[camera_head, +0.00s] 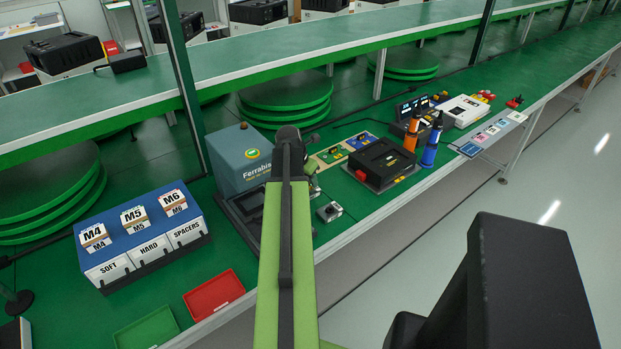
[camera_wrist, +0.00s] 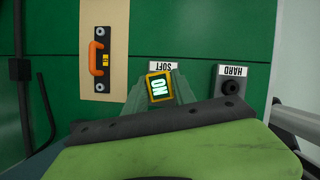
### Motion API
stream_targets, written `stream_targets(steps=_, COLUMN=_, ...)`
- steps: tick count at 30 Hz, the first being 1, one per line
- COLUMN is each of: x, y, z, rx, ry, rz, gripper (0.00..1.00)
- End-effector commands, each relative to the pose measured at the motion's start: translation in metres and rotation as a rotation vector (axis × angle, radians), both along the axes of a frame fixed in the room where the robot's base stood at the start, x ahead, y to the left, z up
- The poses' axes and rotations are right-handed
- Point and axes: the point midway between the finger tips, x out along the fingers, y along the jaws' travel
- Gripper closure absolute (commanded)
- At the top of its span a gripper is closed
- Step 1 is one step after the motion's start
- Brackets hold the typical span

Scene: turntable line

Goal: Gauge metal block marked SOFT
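In the wrist view a white label reading SOFT (camera_wrist: 163,66) lies upside down on the green bench. The metal block there is hidden behind my gripper (camera_wrist: 160,98). A small yellow-framed device with a lit display (camera_wrist: 159,87) sits at my gripper's tip, just below that label; its lettering is turned and hard to read. I cannot tell whether my fingers grip it. To the right, a grey block with a dark round top (camera_wrist: 230,88) stands under the HARD label (camera_wrist: 233,71). One block (camera_head: 329,211) shows beside my arm in the head view, where my gripper is hidden.
A tan board with an orange-handled tool (camera_wrist: 97,58) lies left in the wrist view. In the head view a blue rack (camera_head: 130,217), a red tray (camera_head: 213,293) and a green tray (camera_head: 147,331) are at left. A blue-grey machine (camera_head: 238,158) stands behind my arm.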

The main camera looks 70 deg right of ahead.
Motion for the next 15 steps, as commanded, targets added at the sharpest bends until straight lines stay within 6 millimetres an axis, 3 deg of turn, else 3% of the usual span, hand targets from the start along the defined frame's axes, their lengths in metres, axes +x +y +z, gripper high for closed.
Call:
stream_targets(steps=5, x=0.0014, y=0.0013, z=-0.0008, rx=0.000, ry=0.000, rz=0.002, gripper=0.46)
stream_targets(steps=15, x=0.0018, y=0.0023, z=0.0015, rx=0.001, ry=0.000, rz=0.003, gripper=0.46)
